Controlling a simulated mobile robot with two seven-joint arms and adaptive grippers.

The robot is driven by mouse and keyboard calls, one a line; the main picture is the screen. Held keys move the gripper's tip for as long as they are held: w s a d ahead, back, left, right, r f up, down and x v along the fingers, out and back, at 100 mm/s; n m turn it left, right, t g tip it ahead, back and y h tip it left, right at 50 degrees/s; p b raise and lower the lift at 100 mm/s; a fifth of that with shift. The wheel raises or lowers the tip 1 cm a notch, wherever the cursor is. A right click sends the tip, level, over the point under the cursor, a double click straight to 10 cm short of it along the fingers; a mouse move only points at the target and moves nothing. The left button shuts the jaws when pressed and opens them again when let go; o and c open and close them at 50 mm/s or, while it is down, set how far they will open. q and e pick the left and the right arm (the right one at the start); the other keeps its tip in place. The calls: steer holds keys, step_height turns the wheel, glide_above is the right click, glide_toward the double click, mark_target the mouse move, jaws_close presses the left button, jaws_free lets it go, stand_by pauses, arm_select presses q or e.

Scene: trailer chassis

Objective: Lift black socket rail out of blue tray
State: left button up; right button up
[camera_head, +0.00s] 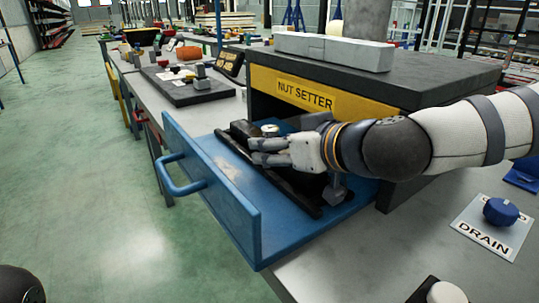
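The blue tray (214,182) is a pulled-out drawer with a blue handle at its left front, below a yellow "NUT SETTER" label (305,95). The black socket rail (300,199) lies inside it, running from the back left towards the front right. A silver socket-like piece (270,129) shows beside my fingers. My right gripper (264,151) reaches in from the right, low over the rail. Its hand hides much of the rail, and whether the fingers grip it is unclear. My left gripper is not in view.
A dark cabinet top (440,80) overhangs the tray's back and carries a long grey box (333,52). A "DRAIN" card with a blue knob (500,211) lies on the grey bench at right. A black board (188,88) with parts lies behind. Open floor is at left.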

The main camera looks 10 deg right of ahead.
steer(key=shift+r, duration=0.1)
jaws_close()
steer(key=shift+r, duration=0.1)
